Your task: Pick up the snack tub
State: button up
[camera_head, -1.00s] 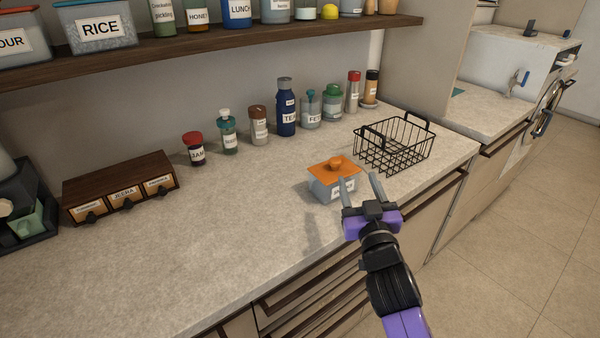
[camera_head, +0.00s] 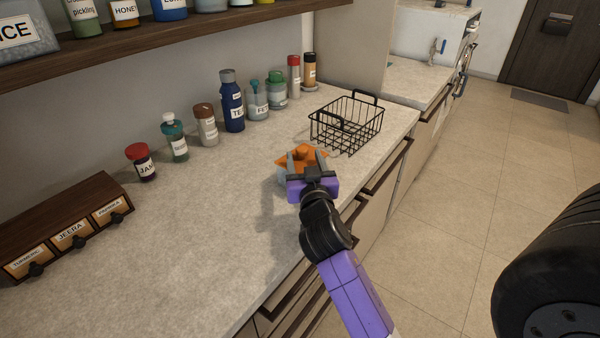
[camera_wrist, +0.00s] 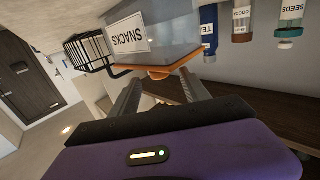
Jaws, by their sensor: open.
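The snack tub is a clear grey-blue box with an orange lid (camera_head: 303,153) and knob, standing on the counter near its front edge. In the wrist view the tub (camera_wrist: 180,28) shows its white SNACKS label, with the picture turned over. My gripper (camera_head: 306,160) is at the tub in the head view and hides most of its body. In the wrist view the two fingers of my gripper (camera_wrist: 163,95) are apart and point at the lid side of the tub. Nothing is held between them. I cannot tell whether a finger touches the lid.
A black wire basket (camera_head: 346,124) stands just behind and right of the tub. Several jars and bottles, including a blue bottle (camera_head: 232,102), line the wall. A wooden drawer box (camera_head: 70,225) is at left. The counter (camera_head: 190,235) between is clear.

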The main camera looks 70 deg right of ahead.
aim_at(301, 146)
jog(key=p+x, duration=0.2)
jog(key=x, duration=0.5)
jog(key=shift+w+d, duration=0.15)
jog(key=shift+d, duration=0.05)
jog(key=shift+c, duration=0.2)
grip_shut()
dwell(1.1)
